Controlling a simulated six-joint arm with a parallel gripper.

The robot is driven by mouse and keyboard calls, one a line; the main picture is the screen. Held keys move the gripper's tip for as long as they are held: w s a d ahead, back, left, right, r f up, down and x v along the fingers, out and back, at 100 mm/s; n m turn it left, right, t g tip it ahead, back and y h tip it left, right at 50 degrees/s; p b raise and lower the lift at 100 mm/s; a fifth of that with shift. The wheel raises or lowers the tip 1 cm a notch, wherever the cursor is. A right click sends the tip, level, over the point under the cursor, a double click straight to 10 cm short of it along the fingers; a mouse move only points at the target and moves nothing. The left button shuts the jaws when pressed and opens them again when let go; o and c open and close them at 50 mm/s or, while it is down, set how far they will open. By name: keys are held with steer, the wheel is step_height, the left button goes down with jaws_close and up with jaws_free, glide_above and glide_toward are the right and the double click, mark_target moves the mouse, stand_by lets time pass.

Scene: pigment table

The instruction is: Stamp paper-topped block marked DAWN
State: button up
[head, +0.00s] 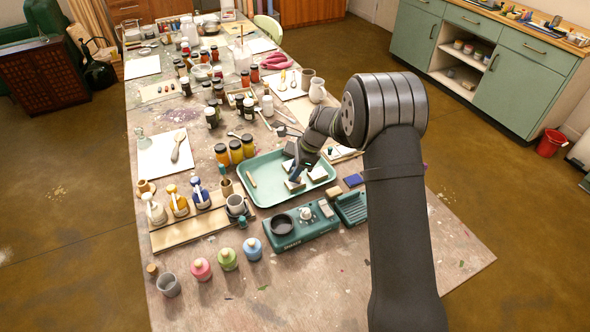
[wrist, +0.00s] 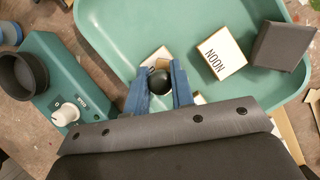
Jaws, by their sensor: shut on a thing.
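My gripper (head: 293,178) is over the green tray. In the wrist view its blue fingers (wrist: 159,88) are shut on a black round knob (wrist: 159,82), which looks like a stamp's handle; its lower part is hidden. A pale paper-topped block (wrist: 154,57) shows partly behind the knob, close to it. Its marking is mostly covered and I cannot read it. I cannot tell whether the held thing touches it. Another paper-topped block (wrist: 226,52), marked NOON, lies beside it. No marking DAWN is readable in either view.
The green tray's rim (wrist: 92,35) surrounds the blocks. A dark grey block (wrist: 283,47) lies past the NOON block. A teal device (head: 300,226) with a white knob and black cup stands close to the tray's near side.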

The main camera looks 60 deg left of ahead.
steer(key=shift+f, duration=0.6)
stand_by(1.0)
steer(key=shift+r, duration=3.6)
